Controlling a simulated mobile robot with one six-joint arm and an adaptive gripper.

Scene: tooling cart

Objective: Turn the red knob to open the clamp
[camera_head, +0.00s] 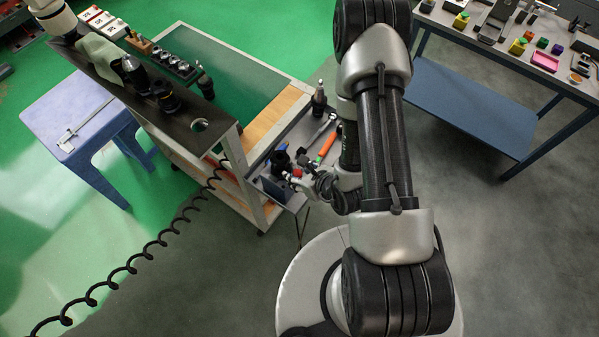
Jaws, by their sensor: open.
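A small red part (297,172), which looks like the red knob, shows at the left end of my wrist, over the side tray of the tooling cart. The clamp it belongs to is too small and too covered to make out. My gripper (303,165) is at the tray, close beside the red part. Its jaws are open, but the fingers are small and partly hidden by my wrist. I cannot tell whether they are around the knob or touch it.
The side tray (262,185) also holds an orange-handled tool (327,145) and a dark upright tool holder (319,98). The cart (222,72) stands left of it, with a blue stool (70,110) beyond. A blue-shelved workbench (470,100) stands at right. A coiled black cable (140,252) hangs across the lower left.

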